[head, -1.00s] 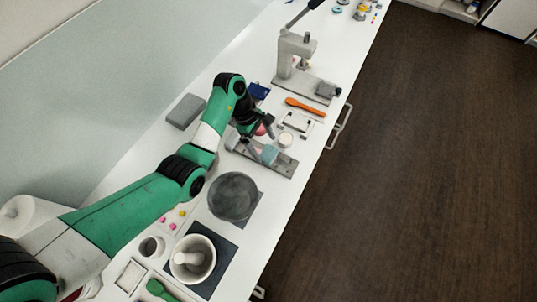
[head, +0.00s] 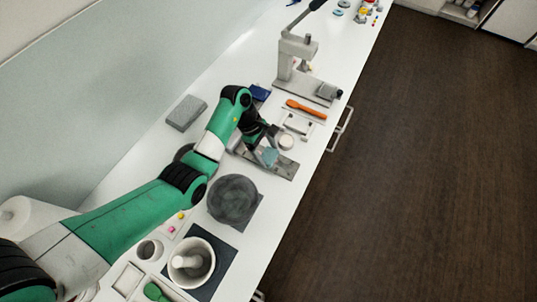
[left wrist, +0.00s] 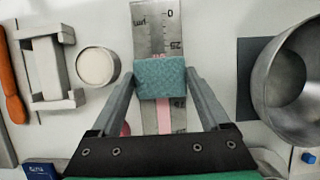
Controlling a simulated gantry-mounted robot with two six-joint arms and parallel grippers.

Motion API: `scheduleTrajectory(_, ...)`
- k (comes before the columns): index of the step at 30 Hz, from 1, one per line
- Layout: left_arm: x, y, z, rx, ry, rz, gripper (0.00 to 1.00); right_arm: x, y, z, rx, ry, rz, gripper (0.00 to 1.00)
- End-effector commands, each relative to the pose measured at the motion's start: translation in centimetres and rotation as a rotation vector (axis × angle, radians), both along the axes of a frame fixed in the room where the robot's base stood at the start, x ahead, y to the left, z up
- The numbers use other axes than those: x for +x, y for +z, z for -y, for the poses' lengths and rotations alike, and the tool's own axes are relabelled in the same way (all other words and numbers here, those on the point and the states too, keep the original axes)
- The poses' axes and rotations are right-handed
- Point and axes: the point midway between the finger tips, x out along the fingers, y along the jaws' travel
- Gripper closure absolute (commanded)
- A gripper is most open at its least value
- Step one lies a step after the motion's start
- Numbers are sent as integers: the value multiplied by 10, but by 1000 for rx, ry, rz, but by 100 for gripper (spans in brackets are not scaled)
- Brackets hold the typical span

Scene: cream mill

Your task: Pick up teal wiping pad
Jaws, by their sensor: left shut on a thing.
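The teal wiping pad (left wrist: 161,78) is a small block with a speckled face, over a grey metal plate (left wrist: 150,30) with markings and a pink streak. In the left wrist view my left gripper (left wrist: 162,84) has one finger against each side of the pad and is shut on it. In the head view the pad (head: 269,157) shows at the tips of my left gripper (head: 265,150), above the plate (head: 285,170). I cannot tell whether the pad still touches the plate. My right gripper is not in view.
A round white jar (head: 286,142) stands close beside the pad. The right table edge is near the plate.

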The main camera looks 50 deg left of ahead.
Motion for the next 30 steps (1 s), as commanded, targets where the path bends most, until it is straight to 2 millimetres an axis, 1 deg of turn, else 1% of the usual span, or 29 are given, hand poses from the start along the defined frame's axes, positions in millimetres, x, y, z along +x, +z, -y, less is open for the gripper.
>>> scheduleTrajectory(5,0,5,0,0,0,1,80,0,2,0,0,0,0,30)
scheduleTrajectory(8,0,15,0,0,-1,1,80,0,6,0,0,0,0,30)
scheduleTrajectory(11,1,33,0,0,0,3,80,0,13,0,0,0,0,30)
scheduleTrajectory(14,-9,52,9,-1,-2,3,80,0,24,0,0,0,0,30)
scheduleTrajectory(15,-16,66,14,0,-2,3,80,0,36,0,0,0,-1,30)
scheduleTrajectory(16,-20,78,18,-1,0,0,80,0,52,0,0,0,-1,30)
scheduleTrajectory(18,-30,95,26,-1,-1,0,80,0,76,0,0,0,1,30)
scheduleTrajectory(20,-38,106,32,-2,-1,-1,80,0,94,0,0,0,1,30)
scheduleTrajectory(21,-45,110,38,-2,-1,-2,80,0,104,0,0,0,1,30)
scheduleTrajectory(25,-73,122,62,-2,-2,-2,80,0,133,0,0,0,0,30)
scheduleTrajectory(27,-85,126,72,-1,-2,-1,80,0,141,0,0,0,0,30)
scheduleTrajectory(30,-97,130,83,-1,-1,0,80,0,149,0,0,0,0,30)
